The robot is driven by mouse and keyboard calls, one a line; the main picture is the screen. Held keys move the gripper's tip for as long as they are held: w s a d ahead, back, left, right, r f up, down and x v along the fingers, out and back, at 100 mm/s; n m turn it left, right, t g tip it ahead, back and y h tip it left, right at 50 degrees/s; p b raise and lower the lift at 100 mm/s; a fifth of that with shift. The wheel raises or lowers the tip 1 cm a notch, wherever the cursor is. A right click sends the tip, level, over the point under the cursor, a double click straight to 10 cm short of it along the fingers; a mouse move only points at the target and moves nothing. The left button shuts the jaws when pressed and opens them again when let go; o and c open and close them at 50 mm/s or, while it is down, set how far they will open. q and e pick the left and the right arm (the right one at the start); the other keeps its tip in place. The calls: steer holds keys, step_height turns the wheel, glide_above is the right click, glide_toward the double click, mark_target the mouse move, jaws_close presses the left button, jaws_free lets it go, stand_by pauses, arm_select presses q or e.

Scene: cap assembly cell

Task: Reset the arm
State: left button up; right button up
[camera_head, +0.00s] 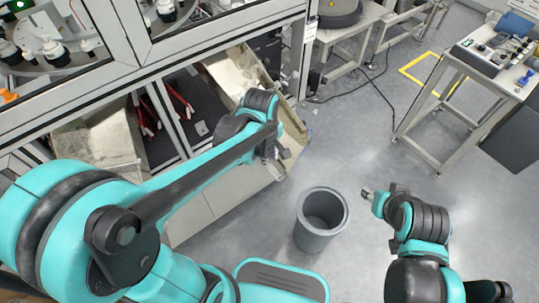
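My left arm reaches in from the left toward the cell. Its gripper (272,160) is by the end of a chute; it is small and dark here, and its fingers are partly hidden by the wrist. My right gripper (367,193) is at the right of the grey bin, pointing left toward it and apart from it. Its fingertips are too small to tell whether they are open or shut. I see nothing clearly held by either gripper.
A grey bin (324,212) stands on the floor between my arms. The framed cell's chute (285,120) is close to my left wrist. A control cart (455,95) stands at the right back near a yellow floor outline (422,85). The floor between is clear.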

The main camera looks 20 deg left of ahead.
arm_select(q)
steer(key=shift+r, duration=0.35)
stand_by(0.3)
steer(key=s+a+r+m+t, duration=0.5)
steer(key=s+m, duration=0.3)
steer(key=m, duration=0.5)
steer(key=shift+s+a+r+t+y, duration=0.2)
steer(key=shift+a+r+t+y, duration=0.1)
steer(key=shift+r+t, duration=0.25)
stand_by(1.1)
